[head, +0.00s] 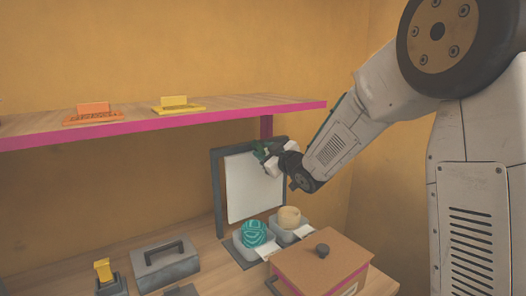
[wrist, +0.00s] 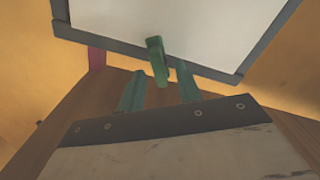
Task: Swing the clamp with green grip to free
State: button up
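The press is a grey upright frame (head: 217,190) with a white plate (head: 250,190) in it. The frame (wrist: 95,38) and plate (wrist: 210,25) fill the top of the wrist view. The clamp's green grip (wrist: 157,62) stands out over the frame's near edge. My gripper (wrist: 160,90) has two green fingers, apart, with a gap between them. The grip lies just beyond the fingertips, roughly in line with the gap; I see no clear contact. In the head view my gripper (head: 268,155) is at the plate's upper right, and largely hides the clamp there.
A pink-edged shelf (head: 160,128) holds an orange holder (head: 93,113) and a yellow holder (head: 178,104). Below are grey trays with a teal item (head: 254,234) and a tan cup (head: 289,217), a lidded wooden box (head: 322,265) and a grey handled block (head: 166,263).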

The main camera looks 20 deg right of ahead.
jog(key=shift+w+a, duration=0.15)
jog(key=shift+w, duration=0.4)
jog(key=shift+c, duration=0.3)
grip_shut()
jog(key=n, duration=0.6)
jog(key=shift+a+f, duration=0.1)
jog(key=n, duration=0.5)
jog(key=shift+s+f+n, duration=0.1)
jog(key=shift+n, duration=0.3)
